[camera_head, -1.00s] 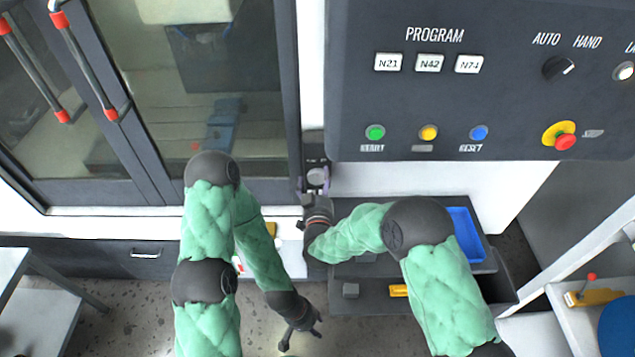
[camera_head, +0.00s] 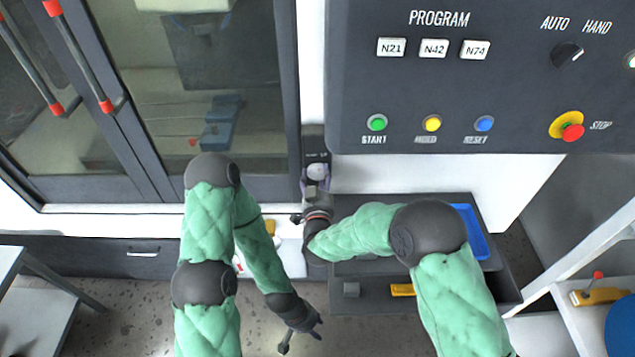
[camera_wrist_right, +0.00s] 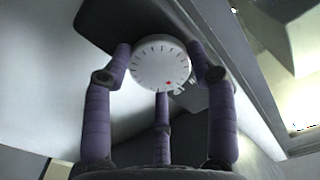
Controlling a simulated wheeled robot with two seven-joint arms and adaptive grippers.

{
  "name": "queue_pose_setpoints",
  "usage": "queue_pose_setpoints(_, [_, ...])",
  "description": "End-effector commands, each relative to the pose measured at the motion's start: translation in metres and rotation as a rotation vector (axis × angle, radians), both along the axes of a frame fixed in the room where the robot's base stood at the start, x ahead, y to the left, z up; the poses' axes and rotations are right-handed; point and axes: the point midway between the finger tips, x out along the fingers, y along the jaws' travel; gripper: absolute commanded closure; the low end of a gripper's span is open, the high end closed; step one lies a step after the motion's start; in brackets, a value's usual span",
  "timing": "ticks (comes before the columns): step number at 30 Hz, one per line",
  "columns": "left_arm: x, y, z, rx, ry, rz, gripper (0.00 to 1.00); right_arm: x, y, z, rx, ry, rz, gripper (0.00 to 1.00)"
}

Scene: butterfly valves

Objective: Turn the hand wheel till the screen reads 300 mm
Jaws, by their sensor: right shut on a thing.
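No readable screen shows. My left gripper (camera_head: 302,341) hangs low over the floor, fingers spread, empty.
A control panel (camera_head: 400,90) with buttons, a knob and a red stop button is at the upper right. A glass-doored cabinet (camera_head: 150,120) is at the left. Below the panel, a dark tray unit (camera_head: 375,300) holds a blue bin (camera_head: 468,230). A shelf is at the right edge.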

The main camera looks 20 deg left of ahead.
Motion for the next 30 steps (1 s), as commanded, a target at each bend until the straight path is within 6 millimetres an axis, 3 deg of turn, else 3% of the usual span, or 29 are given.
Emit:
queue_pose_setpoints(1, [0.000, 0.000, -0.013, 0.000, 0.000, 0.000, 0.60, 0.000, 0.000, -0.004, 0.041, 0.008, -0.001, 0.75])
queue_pose_setpoints(18, [0.000, 0.000, -0.094, 0.000, 0.000, 0.000, 0.60, 0.000, 0.000, -0.005, 0.557, 0.157, -0.001, 0.75])
queue_pose_setpoints(30, [0.000, 0.000, -0.134, 0.000, 0.000, 0.000, 0.60, 0.000, 0.000, -0.004, 0.826, 0.237, 0.000, 0.75])
